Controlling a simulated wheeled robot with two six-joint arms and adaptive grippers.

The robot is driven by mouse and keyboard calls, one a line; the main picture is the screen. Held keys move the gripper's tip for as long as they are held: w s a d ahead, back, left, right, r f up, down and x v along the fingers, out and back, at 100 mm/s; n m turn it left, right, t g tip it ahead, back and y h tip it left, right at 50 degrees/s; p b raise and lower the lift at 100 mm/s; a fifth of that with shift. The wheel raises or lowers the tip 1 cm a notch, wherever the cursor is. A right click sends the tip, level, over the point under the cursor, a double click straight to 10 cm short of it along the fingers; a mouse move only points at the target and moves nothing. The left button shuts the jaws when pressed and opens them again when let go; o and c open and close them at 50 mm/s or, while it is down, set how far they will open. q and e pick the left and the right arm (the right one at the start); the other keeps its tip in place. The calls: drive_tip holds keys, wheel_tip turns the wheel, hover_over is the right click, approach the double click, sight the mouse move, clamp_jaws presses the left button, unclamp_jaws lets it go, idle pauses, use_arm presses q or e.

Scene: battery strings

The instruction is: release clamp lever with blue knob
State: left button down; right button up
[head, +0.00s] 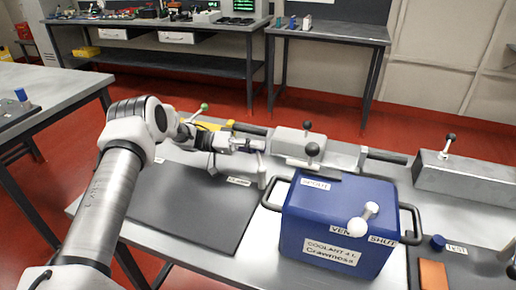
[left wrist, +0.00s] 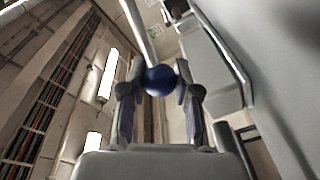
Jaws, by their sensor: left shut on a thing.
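The blue knob (left wrist: 160,80) shows in the left wrist view, at the end of a pale lever rod (left wrist: 137,28). My left gripper (head: 250,145) is shut on the blue knob, with one finger on each side of it. In the head view the gripper is above the far edge of a dark mat, near a small label that seems to read CLAMP (head: 239,181). The knob itself cannot be made out there, as the fingers cover it. My right gripper is not in view.
A blue box (head: 335,215) with black side handles and a white-knobbed lever stands right of the mat (head: 190,205). Grey blocks with black-knobbed levers (head: 300,142) stand behind it. Another grey block (head: 465,178) is at the right. The dark mat is clear.

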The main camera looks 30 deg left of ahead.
use_arm(q)
drive_tip(key=shift+d, duration=0.1)
drive_tip(key=c, duration=0.8)
unclamp_jaws()
drive_tip(key=shift+w+d, duration=0.1)
drive_tip(key=shift+c, duration=0.2)
drive_tip(key=shift+w+d, duration=0.2)
drive_tip(key=v, duration=1.2)
